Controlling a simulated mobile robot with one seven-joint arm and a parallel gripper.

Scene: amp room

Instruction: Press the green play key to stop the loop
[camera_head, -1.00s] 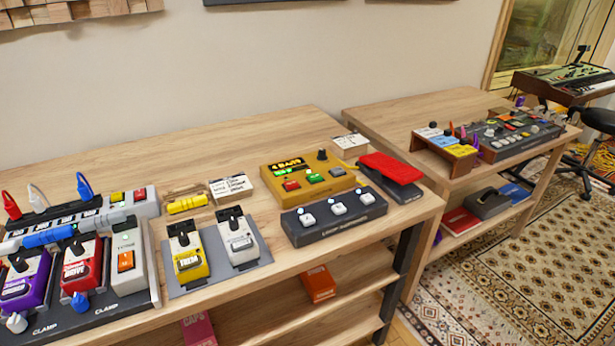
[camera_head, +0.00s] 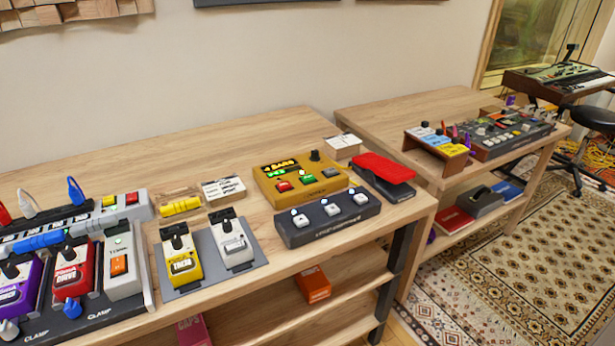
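The looper is a mustard-yellow box (camera_head: 268,192) near the right end of the near wooden table. The green key sits in the middle of the row. A dark footswitch unit (camera_head: 327,231) with several white buttons stands right in front of the box. My gripper is not in view.
A red-topped pedal (camera_head: 385,167) stands right of the looper, with a small labelled box (camera_head: 341,146) behind. Yellow (camera_head: 181,258) and white (camera_head: 233,240) pedals stand to the left, beyond them a crowded pedalboard (camera_head: 90,312). A gap separates the second table (camera_head: 380,120).

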